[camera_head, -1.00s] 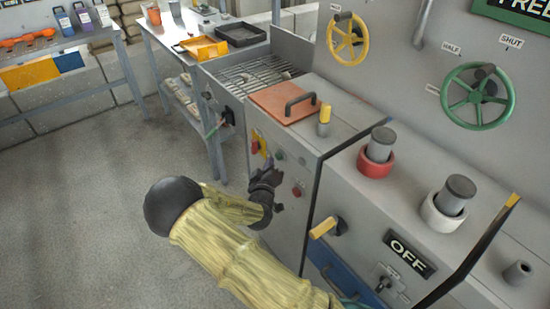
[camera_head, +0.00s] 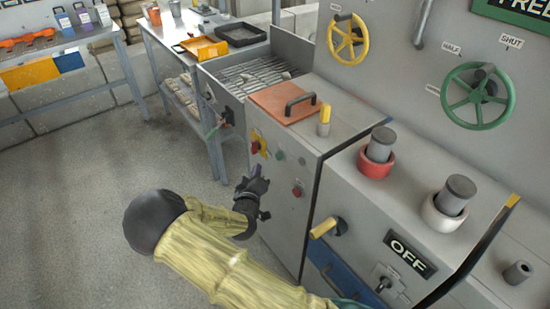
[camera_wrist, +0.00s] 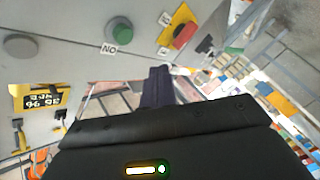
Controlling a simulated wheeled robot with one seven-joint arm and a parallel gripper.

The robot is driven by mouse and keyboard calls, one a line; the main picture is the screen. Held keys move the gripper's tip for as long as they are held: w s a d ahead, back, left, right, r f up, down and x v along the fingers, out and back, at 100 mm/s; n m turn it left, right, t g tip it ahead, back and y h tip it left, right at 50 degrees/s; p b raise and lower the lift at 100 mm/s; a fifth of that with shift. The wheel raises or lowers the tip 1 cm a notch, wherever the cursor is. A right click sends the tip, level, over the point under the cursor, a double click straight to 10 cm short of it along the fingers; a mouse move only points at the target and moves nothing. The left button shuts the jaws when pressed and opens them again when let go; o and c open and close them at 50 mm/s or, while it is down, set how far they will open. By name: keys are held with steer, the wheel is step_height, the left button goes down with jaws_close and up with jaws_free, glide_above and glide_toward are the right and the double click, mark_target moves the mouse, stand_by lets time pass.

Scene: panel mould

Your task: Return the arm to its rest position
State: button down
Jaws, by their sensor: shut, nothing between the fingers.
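My gripper (camera_head: 255,173) is in front of the grey cabinet's left face in the head view, apart from the cabinet as far as I can tell. My arm in its yellow sleeve reaches up from the bottom of the picture. In the wrist view the gripper's dark fingers (camera_wrist: 157,86) are together with nothing between them. A green button (camera_wrist: 119,33) and a red button on a yellow plate (camera_wrist: 182,36) show beyond the fingers in the wrist view.
The grey cabinet (camera_head: 281,226) stands right of my arm, with a yellow-handled lever (camera_head: 325,228) sticking out. A work table (camera_head: 160,32) with trays is at the back. Open concrete floor (camera_head: 80,210) lies to the left.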

stand_by(0.7)
steer(key=shift+d, duration=0.15)
steer(key=s+d+r+m+g+p, duration=0.4)
steer(key=s+d+m+g+p, duration=0.15)
steer(key=d+g, duration=0.35)
steer(key=s+d+r+m+g+y+p, duration=0.1)
steer(key=s+d+r, duration=0.3)
steer(key=s+r, duration=0.4)
steer(key=s+d+r+m+g+y+p, duration=0.1)
steer(key=s+d+r+g+p, duration=0.3)
steer(key=s+r, duration=0.5)
steer(key=shift+s+d+y, duration=0.4)
steer(key=shift+s+y, duration=0.1)
steer(key=shift+s, duration=0.75)
